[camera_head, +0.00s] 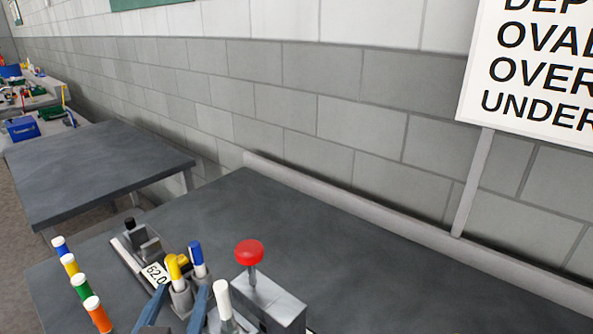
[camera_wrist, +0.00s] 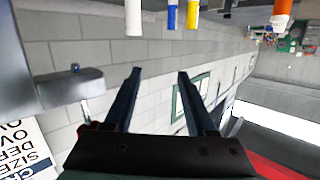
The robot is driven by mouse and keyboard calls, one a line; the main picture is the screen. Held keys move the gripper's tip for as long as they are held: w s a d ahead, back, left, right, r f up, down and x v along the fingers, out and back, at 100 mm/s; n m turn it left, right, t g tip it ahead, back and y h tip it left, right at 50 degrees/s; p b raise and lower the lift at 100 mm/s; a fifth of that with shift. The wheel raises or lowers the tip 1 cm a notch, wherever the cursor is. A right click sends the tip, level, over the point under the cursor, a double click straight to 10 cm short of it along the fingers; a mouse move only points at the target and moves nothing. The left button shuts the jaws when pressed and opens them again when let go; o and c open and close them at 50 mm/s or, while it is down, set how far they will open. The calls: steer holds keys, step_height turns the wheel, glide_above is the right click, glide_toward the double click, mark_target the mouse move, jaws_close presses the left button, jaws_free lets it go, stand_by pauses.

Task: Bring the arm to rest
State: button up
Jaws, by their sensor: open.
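My gripper (camera_head: 183,288) shows at the bottom of the head view as two blue-grey fingers among the items at the near end of the dark table (camera_head: 330,255). In the wrist view my gripper (camera_wrist: 159,72) has its two dark fingers spread apart, with only the block wall between them. It is open and holds nothing. The rest of my arm is out of the head view. Whether the fingers touch anything beside them cannot be told.
Close by are a red-knobbed tool (camera_head: 249,252), a white-topped handle (camera_head: 224,300), yellow (camera_head: 173,268) and blue (camera_head: 196,258) handles and a label reading 52.0 (camera_head: 156,274). Several coloured cylinders line the left edge. A sign (camera_head: 530,75) stands right. The table's middle is clear.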

steer(key=w+d+r+m+t+p, duration=0.1)
steer(key=d+r+t+p, duration=0.2)
steer(key=r, duration=1)
steer(key=w+d+r+t+p, duration=0.1)
steer(key=d+r+t, duration=0.35)
steer(key=r, duration=0.75)
steer(key=s+d+r+t+h+p, duration=0.1)
steer(key=s+d+r, duration=0.3)
steer(key=r, duration=0.5)
steer(key=s+d+r+t+h+p, duration=0.1)
steer(key=s+d+r+t, duration=0.2)
steer(key=r, duration=0.6)
steer(key=shift+s+d+r, duration=0.2)
steer(key=shift+s+d, duration=0.2)
steer(key=shift+d, duration=0.65)
steer(key=shift+c, duration=0.5)
steer(key=shift+a, duration=0.2)
